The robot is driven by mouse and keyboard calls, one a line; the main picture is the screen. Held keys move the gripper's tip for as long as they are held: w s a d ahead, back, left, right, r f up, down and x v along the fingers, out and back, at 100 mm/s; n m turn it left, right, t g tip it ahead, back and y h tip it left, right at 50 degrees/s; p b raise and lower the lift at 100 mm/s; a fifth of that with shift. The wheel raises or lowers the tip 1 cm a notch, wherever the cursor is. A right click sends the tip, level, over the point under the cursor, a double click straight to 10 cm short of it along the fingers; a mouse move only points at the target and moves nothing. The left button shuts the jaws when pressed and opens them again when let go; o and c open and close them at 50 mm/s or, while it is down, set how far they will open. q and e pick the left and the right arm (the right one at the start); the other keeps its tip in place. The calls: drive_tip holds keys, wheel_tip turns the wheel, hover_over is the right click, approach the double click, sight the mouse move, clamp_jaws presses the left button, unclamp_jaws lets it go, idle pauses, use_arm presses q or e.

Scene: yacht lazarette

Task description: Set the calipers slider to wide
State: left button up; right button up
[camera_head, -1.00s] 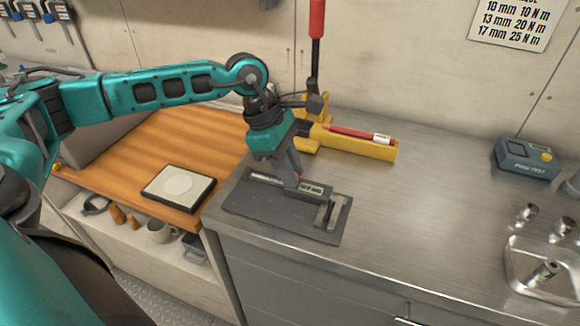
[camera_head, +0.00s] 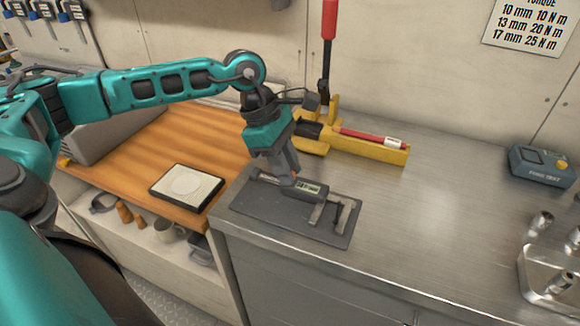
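The calipers (camera_head: 313,190) lie in a recess of a dark grey tray (camera_head: 263,206) near the front left corner of the metal bench. Their beam runs from back left to front right, and the slider carries a small display. The jaws at the right end (camera_head: 330,214) stand apart with a gap between them. My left gripper (camera_head: 292,176) points down at the slider, with its fingertips at or touching the slider's left end. The fingers overlap in this view, so whether they are closed on it is hidden. My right gripper is out of view.
A yellow holder (camera_head: 365,150) with a red-handled tool stands behind the calipers. A fuse tester (camera_head: 541,165) and a metal tray with sockets (camera_head: 551,285) are at the right. A framed pad (camera_head: 187,187) lies on the wooden top at left. The bench's middle is clear.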

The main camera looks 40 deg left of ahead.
use_arm(q)
drive_tip(key=o, duration=0.4)
drive_tip(key=shift+r, duration=0.1)
drive_tip(key=v, duration=1.2)
drive_tip(key=shift+a+r, duration=0.25)
drive_tip(key=shift+r, duration=0.05)
drive_tip(key=shift+s, duration=0.1)
